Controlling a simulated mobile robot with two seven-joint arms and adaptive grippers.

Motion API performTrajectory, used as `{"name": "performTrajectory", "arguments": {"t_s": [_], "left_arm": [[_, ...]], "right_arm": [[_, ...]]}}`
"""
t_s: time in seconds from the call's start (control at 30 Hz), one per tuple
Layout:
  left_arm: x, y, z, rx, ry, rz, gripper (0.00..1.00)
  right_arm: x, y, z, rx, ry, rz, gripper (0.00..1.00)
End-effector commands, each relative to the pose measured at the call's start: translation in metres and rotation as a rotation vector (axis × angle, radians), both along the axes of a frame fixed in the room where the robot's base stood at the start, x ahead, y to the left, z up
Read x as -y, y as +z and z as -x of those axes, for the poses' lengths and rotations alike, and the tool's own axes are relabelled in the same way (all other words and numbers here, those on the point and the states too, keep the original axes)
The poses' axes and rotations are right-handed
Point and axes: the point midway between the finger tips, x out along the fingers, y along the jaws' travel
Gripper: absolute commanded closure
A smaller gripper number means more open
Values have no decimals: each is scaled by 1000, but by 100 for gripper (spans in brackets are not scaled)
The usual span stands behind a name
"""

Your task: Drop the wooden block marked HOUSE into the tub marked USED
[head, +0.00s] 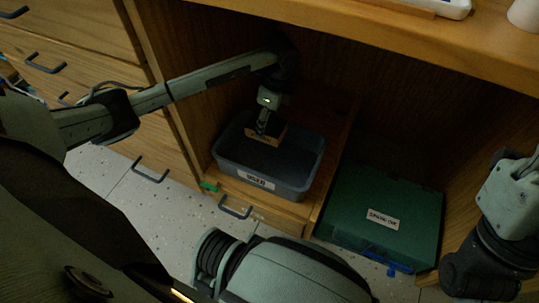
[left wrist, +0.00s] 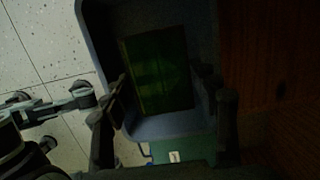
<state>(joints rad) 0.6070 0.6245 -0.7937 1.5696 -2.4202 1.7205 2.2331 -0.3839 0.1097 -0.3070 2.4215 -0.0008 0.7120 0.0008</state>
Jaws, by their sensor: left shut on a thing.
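The tub (head: 228,168) is a grey-blue open box with a white label on its front that seems to read USED. It stands on a wooden shelf inside the cabinet. My left gripper (head: 264,131) reaches down over the tub and is shut on a wooden block (head: 275,134). The block is at or just above rim level; its marking is not readable. In the left wrist view the block (left wrist: 158,70) looks dark green in dim light, with the tub's wall (left wrist: 95,30) around it. My right gripper is out of sight; only part of my right arm shows.
A wooden tabletop (head: 430,45) overhangs the cabinet. Drawers with dark handles (head: 150,172) stand at left. A small green item (head: 209,186) is beside the tub.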

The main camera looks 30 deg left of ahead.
Motion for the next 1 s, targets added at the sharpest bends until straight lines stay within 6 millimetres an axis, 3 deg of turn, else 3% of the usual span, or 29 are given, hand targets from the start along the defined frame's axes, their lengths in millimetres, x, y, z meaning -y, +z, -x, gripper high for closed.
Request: {"name": "performTrajectory", "arguments": {"t_s": [0.07,0.1,0.27,0.67,1.0], "left_arm": [[0,0,0,1,0,0,75],[0,0,0,0,0,0,35],[0,0,0,0,0,0,16],[1,6,-1,1,0,0,16],[11,71,-2,4,-2,0,16]], "right_arm": [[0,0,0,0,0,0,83],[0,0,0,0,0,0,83],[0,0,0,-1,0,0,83],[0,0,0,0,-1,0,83],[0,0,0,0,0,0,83]]}}
